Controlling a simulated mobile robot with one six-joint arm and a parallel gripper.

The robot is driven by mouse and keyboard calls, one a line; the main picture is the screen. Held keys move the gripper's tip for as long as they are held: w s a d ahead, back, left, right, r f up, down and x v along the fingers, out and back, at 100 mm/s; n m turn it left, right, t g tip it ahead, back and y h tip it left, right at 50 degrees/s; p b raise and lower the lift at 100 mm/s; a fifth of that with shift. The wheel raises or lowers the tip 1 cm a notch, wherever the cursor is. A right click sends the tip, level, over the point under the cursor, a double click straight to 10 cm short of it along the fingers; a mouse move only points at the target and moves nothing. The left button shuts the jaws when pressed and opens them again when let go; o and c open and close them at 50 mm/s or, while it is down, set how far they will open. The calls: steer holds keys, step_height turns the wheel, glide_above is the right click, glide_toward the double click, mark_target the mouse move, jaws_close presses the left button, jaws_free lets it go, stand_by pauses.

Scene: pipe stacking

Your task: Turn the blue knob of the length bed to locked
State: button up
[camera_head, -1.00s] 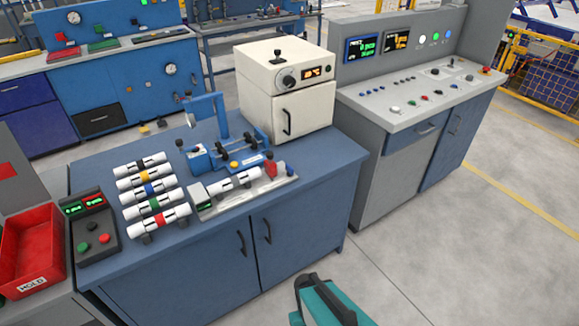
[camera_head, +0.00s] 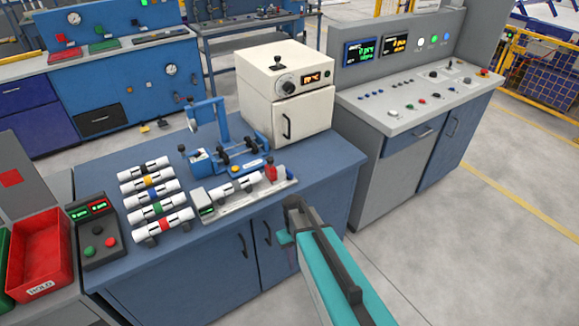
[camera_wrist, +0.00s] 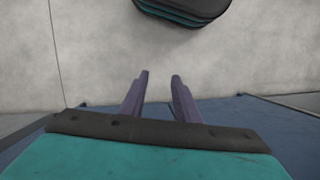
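The length bed (camera_head: 222,208) appears to be the low grey fixture at the front right of the blue bench, with a small green display at its left end. A white pipe with dark bands (camera_head: 236,188) lies along it, and a red part (camera_head: 271,172) stands at its right end. My teal arm is in front of the bench in the head view, to the right of and nearer than the bed. In the wrist view my gripper (camera_wrist: 160,77) has two purple fingers apart with nothing between them.
Several banded pipes (camera_head: 150,188) lie on racks left of the bed. A blue fixture (camera_head: 205,160) and a cream oven (camera_head: 287,90) stand behind it. A black control box (camera_head: 96,232) and red bin (camera_head: 38,250) are at left. Floor at right is clear.

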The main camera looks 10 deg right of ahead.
steer(key=w+d+r+n+t+p, duration=0.1)
steer(key=w+d+r+t+p, duration=0.15)
steer(key=w+r, duration=1.45)
step_height(320, 180, up, 20)
steer(key=f+n+p, duration=0.1)
steer(key=p, duration=0.1)
glide_above(289, 171)
steer(key=shift+d+r+t, duration=0.1)
steer(key=shift+r+t, duration=0.15)
steer(key=shift+t, duration=0.1)
steer(key=shift+f+p, duration=0.2)
steer(key=shift+p, duration=0.1)
steer(key=shift+w+f+p, duration=0.1)
steer(key=shift+f+p, duration=2.45)
steer(key=shift+f, duration=4.2)
steer(key=shift+c, duration=0.4)
jaws_close()
